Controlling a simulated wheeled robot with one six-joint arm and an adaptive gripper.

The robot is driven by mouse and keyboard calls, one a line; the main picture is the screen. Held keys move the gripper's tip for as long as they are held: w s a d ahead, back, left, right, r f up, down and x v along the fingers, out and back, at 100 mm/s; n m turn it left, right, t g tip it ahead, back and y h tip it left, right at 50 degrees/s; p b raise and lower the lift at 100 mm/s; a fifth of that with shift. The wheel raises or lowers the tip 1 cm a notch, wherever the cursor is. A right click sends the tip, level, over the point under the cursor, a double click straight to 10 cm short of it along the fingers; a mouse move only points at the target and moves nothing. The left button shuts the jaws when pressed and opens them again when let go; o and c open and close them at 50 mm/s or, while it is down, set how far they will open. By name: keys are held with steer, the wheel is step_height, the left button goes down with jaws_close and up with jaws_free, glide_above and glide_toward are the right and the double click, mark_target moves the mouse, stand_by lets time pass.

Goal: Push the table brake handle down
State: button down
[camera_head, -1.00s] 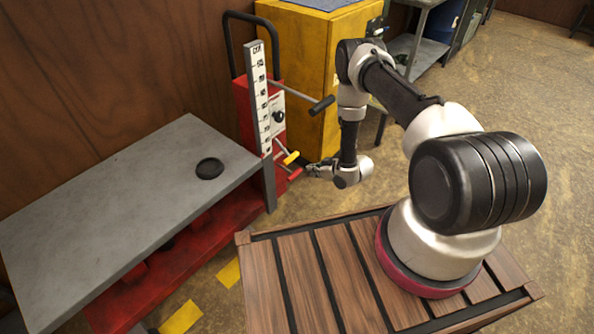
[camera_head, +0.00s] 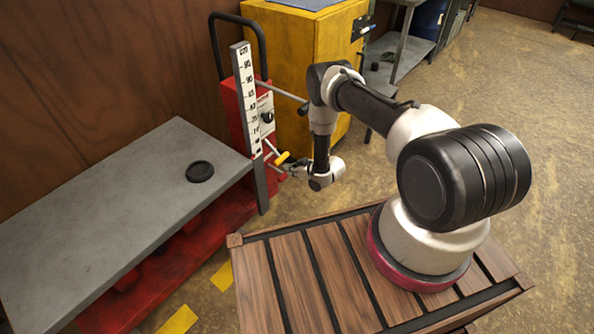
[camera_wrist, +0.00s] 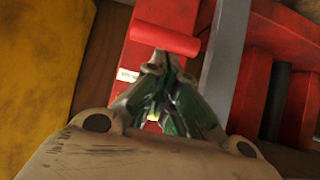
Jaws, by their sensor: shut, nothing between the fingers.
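The red lift has two short lever handles low on its upright, and I cannot tell which is the table brake handle. The yellow-gripped handle (camera_head: 282,157) sticks out in the head view. The red-gripped handle shows in the wrist view (camera_wrist: 165,40) and is mostly hidden behind my gripper in the head view. My gripper (camera_head: 286,169) is shut and empty, just below the yellow grip. In the wrist view its fingertips (camera_wrist: 160,62) are close to the red grip; whether they touch it is unclear. A small yellow patch shows between the fingers.
The grey lift table (camera_head: 110,200) carries a black disc (camera_head: 200,171). A scale post (camera_head: 249,100) stands beside the handles. A longer black-tipped lever (camera_head: 303,107) sticks out above. A yellow cabinet (camera_head: 300,50) stands close behind.

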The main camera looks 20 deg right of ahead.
steer(key=shift+x, duration=0.9)
steer(key=shift+s+d+f, duration=0.1)
steer(key=shift+s+f, duration=0.05)
steer(key=shift+f, duration=0.35)
